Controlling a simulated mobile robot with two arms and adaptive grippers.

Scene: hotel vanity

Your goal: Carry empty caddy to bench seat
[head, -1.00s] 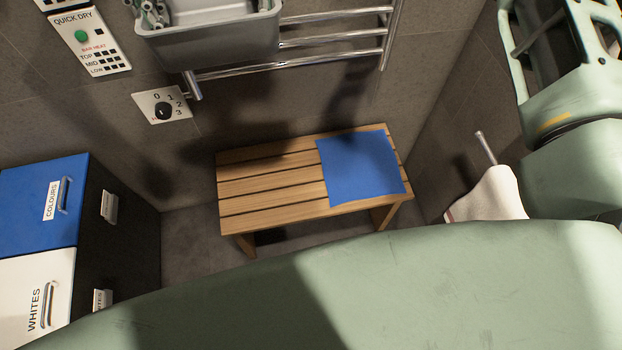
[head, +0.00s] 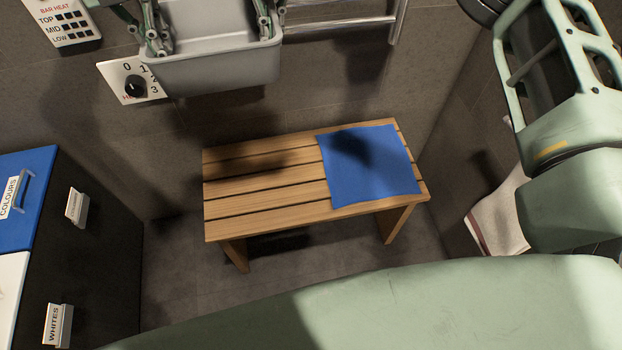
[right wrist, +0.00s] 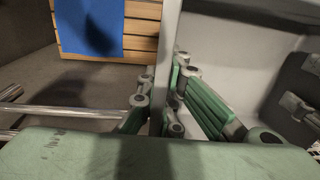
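The grey caddy (head: 212,72) is at the top of the head view, held up in the air behind and above the bench; the part of its inside that shows is empty. My left gripper (head: 152,28) has its fingers on either side of the caddy's left wall. My right gripper (head: 268,18) is closed on the right wall; the right wrist view shows its fingers (right wrist: 160,110) on both sides of that wall. The slatted wooden bench seat (head: 262,180) stands below, with a blue cloth (head: 368,165) flat on its right part. Its left part is bare.
A dark hamper with a blue COLOURS lid (head: 30,195) stands at the left. Chrome towel rails (head: 345,25) and a dial switch plate (head: 130,82) are on the back wall. A white towel (head: 498,218) hangs at the right, partly behind my arm.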

